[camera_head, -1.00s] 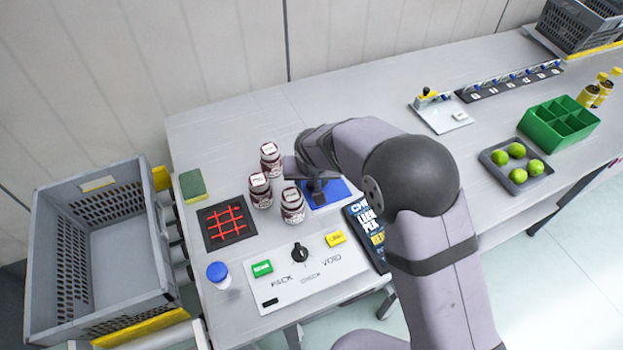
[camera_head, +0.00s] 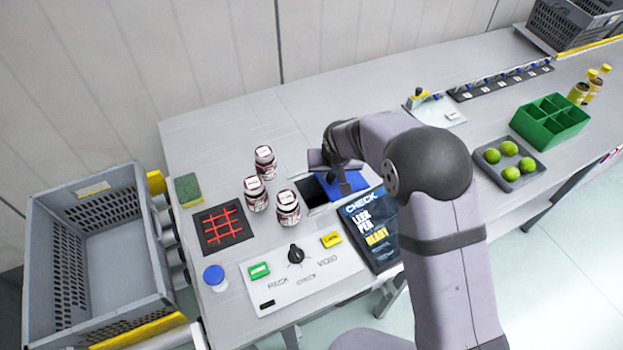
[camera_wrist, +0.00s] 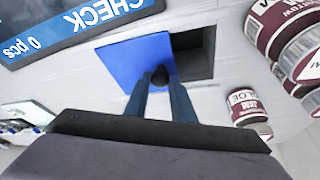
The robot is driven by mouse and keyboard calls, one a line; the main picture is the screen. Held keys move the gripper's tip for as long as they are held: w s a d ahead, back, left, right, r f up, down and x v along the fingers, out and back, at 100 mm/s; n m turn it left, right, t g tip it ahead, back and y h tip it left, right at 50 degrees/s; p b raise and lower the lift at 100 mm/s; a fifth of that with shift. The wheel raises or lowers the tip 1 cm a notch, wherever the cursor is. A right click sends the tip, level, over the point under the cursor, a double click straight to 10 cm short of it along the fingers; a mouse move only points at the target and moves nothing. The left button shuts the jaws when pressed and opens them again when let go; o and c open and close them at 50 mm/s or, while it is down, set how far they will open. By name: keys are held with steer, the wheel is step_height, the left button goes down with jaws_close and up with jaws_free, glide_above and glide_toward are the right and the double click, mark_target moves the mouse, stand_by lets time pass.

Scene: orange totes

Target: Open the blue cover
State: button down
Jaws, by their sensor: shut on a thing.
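The blue cover (camera_head: 350,184) lies on the table and is slid to the right, off part of a dark rectangular opening (camera_head: 311,192). In the wrist view the blue cover (camera_wrist: 130,72) covers the left side, and the dark opening (camera_wrist: 194,54) shows to its right. My gripper (camera_wrist: 161,84) is shut on a small dark knob (camera_wrist: 160,73) on the cover. In the head view my gripper (camera_head: 342,186) is over the cover and its fingers are partly hidden by the arm.
Several labelled jars (camera_head: 256,193) stand left of the opening. A dark display (camera_head: 370,228) lies at the cover's front right. A panel with a dial (camera_head: 295,254) and coloured buttons is in front. A grey crate (camera_head: 92,190) is at the left.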

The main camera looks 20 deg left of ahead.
steer(key=w+d, duration=0.2)
steer(key=shift+w+d, duration=0.4)
steer(key=c, duration=1.5)
jaws_free()
steer(key=shift+s+r, duration=0.1)
steer(key=shift+b+v, duration=1.1)
steer(key=shift+v, duration=2.45)
